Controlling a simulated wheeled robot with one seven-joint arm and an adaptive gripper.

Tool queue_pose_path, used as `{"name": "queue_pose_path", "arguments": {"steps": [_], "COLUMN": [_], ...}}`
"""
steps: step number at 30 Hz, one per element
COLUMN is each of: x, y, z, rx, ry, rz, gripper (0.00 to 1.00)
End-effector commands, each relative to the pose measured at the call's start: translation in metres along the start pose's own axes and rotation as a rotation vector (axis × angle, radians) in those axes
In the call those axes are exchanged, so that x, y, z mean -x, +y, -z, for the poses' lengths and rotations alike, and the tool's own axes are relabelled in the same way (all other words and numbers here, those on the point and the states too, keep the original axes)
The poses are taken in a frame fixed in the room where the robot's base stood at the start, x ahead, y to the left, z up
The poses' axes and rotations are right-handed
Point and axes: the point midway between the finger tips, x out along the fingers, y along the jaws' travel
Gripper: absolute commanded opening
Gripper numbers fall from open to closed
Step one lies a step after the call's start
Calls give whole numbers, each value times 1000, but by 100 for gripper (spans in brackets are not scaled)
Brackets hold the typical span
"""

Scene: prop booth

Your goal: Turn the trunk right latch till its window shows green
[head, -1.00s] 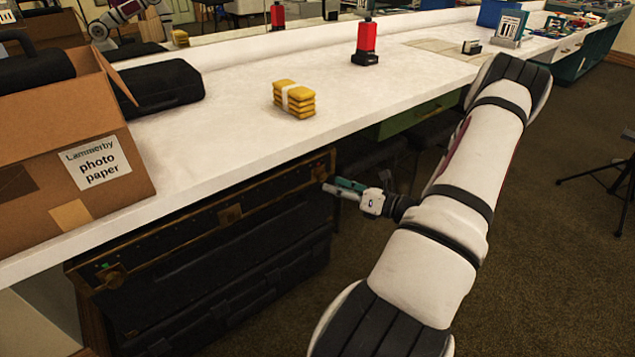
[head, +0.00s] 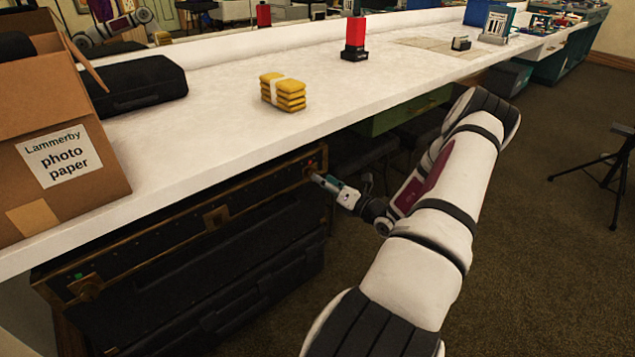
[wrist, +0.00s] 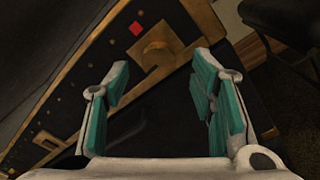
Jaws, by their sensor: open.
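The dark trunk (head: 150,255) with brass edging sits under the white counter. Its right latch (wrist: 155,47) is a brass piece with a raised grip, and the small window (wrist: 136,28) beside it shows red. In the head view the right latch (head: 308,172) is at the trunk's upper right corner, partly hidden by my fingers. My gripper (wrist: 160,68) is open, its teal-padded fingers pointing at the latch. The latch lies just beyond the fingertips, between their lines; I cannot tell whether they touch. In the head view my gripper (head: 317,179) is right at that corner.
The trunk's left latch (head: 86,289) has a green window (head: 78,275). The white counter (head: 220,130) overhangs close above the trunk. A cardboard box (head: 55,130), yellow bundle (head: 284,92) and red-topped object (head: 355,40) stand on it.

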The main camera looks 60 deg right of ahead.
Motion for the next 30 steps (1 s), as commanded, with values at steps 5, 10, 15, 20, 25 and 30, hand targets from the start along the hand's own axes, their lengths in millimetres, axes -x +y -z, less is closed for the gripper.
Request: {"name": "queue_pose_path", "arguments": {"steps": [5,10,15,20,25,30], "x": [-23,-32,-32,-32,-32,-32], "y": [0,1,1,1,1,1], "z": [1,0,0,0,0,0], "rx": [2,1,1,1,1,4], "ry": [0,1,1,1,1,1], "rz": [-1,-2,-1,-1,-1,-1], "gripper": [51,51,51,37,3,3]}}
